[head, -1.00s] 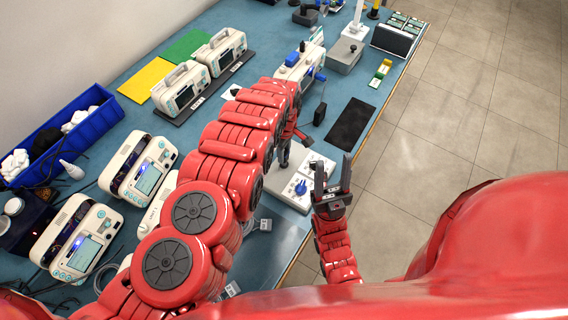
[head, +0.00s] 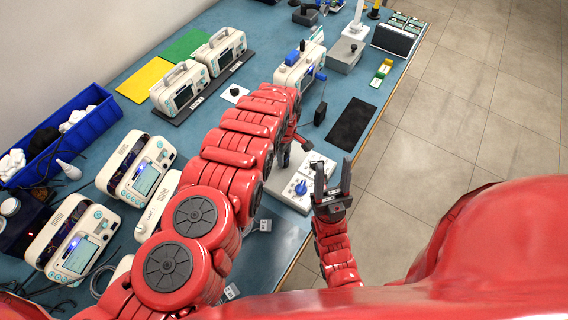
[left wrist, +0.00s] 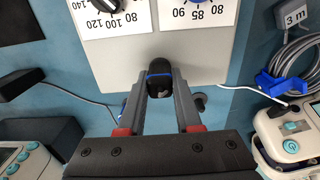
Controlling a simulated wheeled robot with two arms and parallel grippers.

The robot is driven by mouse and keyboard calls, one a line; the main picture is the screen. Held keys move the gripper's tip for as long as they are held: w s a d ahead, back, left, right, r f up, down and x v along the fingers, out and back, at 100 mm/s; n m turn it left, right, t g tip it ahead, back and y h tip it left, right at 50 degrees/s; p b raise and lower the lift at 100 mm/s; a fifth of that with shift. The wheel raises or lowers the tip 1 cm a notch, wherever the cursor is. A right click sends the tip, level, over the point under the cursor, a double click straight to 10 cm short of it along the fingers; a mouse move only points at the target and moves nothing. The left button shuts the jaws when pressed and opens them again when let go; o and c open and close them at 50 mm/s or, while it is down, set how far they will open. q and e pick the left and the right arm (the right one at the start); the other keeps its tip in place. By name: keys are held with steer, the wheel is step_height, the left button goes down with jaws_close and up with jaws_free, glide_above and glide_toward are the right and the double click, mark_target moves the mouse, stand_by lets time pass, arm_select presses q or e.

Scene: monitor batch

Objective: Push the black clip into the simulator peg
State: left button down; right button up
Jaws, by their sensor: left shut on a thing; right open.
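The black clip (left wrist: 159,78), rounded with a blue band, is between the fingers of my left gripper (left wrist: 161,90), which is shut on it. It sits over the near edge of the pale simulator box (left wrist: 200,55), which carries two dial scales. I cannot make out the peg or tell whether the clip touches it; the clip and fingers cover that spot. In the head view my left gripper (head: 285,155) is beside the simulator (head: 273,188), partly behind my arm. My right gripper (head: 333,180) is open and empty, right of the simulator near the table edge.
A blue clip (left wrist: 280,83) and a coiled grey cable (left wrist: 293,50) lie beside the simulator. A black block (left wrist: 42,133) is on the other side. A black mat (head: 351,124) lies near the table edge. Monitors (head: 140,172) line the left.

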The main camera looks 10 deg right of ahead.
arm_select(q)
steer(key=shift+f, duration=0.15)
stand_by(0.5)
steer(key=c, duration=0.5)
jaws_free()
step_height(320, 180, up, 9)
steer(key=b, duration=0.3)
steer(key=shift+f, duration=0.1)
step_height(320, 180, up, 9)
steer(key=p, duration=0.8)
steer(key=shift+f+p, duration=0.15)
steer(key=shift+p, duration=0.2)
